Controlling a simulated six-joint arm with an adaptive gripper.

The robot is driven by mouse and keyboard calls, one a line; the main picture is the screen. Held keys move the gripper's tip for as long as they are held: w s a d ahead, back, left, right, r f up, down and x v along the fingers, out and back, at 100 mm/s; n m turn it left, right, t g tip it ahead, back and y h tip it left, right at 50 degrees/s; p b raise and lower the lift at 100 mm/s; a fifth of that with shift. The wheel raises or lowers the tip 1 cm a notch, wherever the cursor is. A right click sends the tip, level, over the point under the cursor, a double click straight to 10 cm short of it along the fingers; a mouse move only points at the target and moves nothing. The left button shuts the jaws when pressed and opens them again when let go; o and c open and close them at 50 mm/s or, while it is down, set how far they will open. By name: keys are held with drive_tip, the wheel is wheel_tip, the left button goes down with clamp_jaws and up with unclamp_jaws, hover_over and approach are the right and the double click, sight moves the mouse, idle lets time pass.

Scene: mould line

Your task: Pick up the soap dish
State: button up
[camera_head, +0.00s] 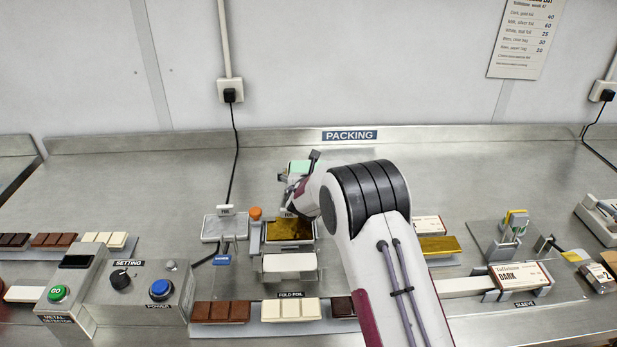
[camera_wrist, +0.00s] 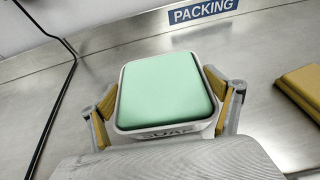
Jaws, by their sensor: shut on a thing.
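The soap dish (camera_wrist: 168,129) is a pale grey tray marked SOAP, with a mint-green soap bar (camera_wrist: 165,88) in it. In the wrist view, the yellow-padded fingers of my gripper (camera_wrist: 168,103) are on both sides of the dish, shut on it. In the head view, the green soap (camera_head: 299,167) shows behind my gripper (camera_head: 296,184), on the far side of the foil folding station. My arm and gripper hide most of the dish there. I cannot tell whether the dish touches the counter.
The steel counter (camera_head: 150,170) is clear to the left and behind. The folding station with gold foil (camera_head: 290,229) stands just in front of my gripper. A black cable (camera_head: 234,165) runs down at the left.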

drive_tip(key=shift+r, duration=0.25)
drive_tip(key=shift+c, duration=0.2)
drive_tip(key=shift+r, duration=4.95)
